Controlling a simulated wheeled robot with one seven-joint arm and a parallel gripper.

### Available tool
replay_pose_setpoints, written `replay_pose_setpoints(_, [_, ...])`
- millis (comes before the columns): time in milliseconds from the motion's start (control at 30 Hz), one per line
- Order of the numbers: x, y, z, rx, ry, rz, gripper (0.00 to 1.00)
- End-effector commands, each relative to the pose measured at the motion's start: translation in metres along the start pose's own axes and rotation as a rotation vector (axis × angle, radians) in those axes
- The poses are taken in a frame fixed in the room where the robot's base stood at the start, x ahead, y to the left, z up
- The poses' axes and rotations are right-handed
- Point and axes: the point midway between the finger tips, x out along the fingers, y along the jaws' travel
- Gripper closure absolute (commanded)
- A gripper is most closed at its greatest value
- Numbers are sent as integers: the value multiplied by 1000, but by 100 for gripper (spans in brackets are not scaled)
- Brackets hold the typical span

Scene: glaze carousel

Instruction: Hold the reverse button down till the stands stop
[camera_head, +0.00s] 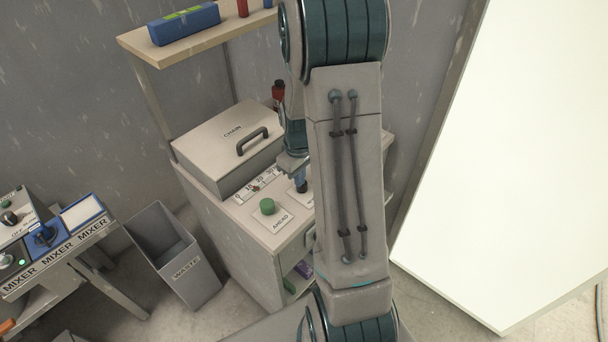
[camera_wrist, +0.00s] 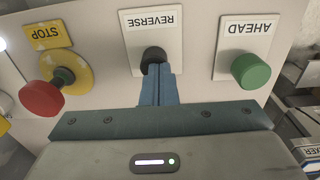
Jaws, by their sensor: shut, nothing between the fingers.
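The black reverse button (camera_wrist: 153,55) sits on a white plate marked REVERSE in the wrist view, which shows the panel upside down. My gripper (camera_wrist: 157,72) is shut and empty, its fingertips at the button and covering part of it. I cannot tell how far the button is pressed in. The stands are not in view.
A red STOP button (camera_wrist: 42,98) on a yellow plate is on the other side of the reverse button. The CHAIN box (camera_head: 236,150) stands behind the panel. A WASTE bin (camera_head: 180,262) and a MIXER bench (camera_head: 60,246) are to the left.

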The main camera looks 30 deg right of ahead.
Motion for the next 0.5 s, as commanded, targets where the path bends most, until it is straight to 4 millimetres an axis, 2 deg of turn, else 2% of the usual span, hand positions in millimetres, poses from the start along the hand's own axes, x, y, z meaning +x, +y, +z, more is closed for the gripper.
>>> replay_pose_setpoints(33, [14,-6,7,0,-24,-18,100])
replay_pose_setpoints(500, [17,-5,4,0,-28,-19,100])
